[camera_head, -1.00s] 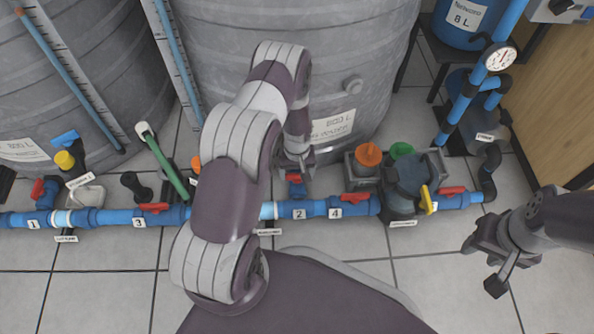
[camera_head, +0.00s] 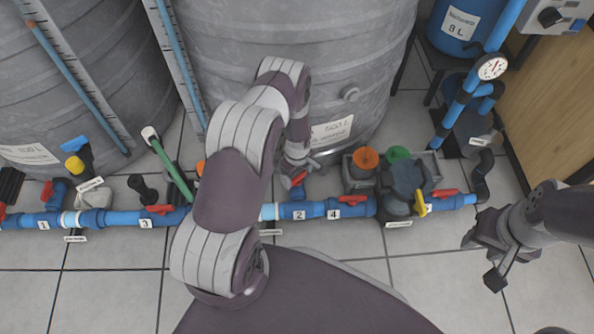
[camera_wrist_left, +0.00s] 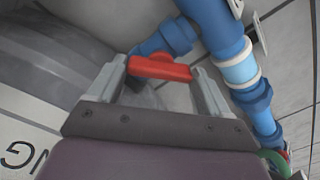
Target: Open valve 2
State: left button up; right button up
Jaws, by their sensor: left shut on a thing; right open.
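Valve 2 stands at the label "2" (camera_head: 299,215) on the blue pipe, in the middle of the head view. Its red handle (camera_head: 299,178) sits on a blue stub behind the pipe, and it also shows in the left wrist view (camera_wrist_left: 160,68). My left gripper (camera_head: 298,168) is shut on this handle, with a finger at each end of it in the wrist view (camera_wrist_left: 162,80). My arm hides part of the pipe left of the valve. My right gripper (camera_head: 482,262) is open and empty over the floor at the right.
Other red handles sit along the pipe, at valve 3 (camera_head: 159,210) and valve 4 (camera_head: 352,200). A pump (camera_head: 405,182) with a yellow lever stands right of valve 4. Large grey tanks (camera_head: 330,60) rise behind. The tiled floor (camera_head: 420,290) in front is clear.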

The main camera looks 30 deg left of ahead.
aim_at(297, 177)
pick_arm(q)
jog(key=n+p, duration=0.1)
jog(key=n, duration=0.4)
jog(key=shift+p, duration=0.35)
jog(key=shift+n+p, duration=0.45)
jog(key=shift+n, duration=2.05)
jog(key=o, duration=1)
jog(key=shift+r+p, duration=3.6)
jog(key=shift+r, duration=2.75)
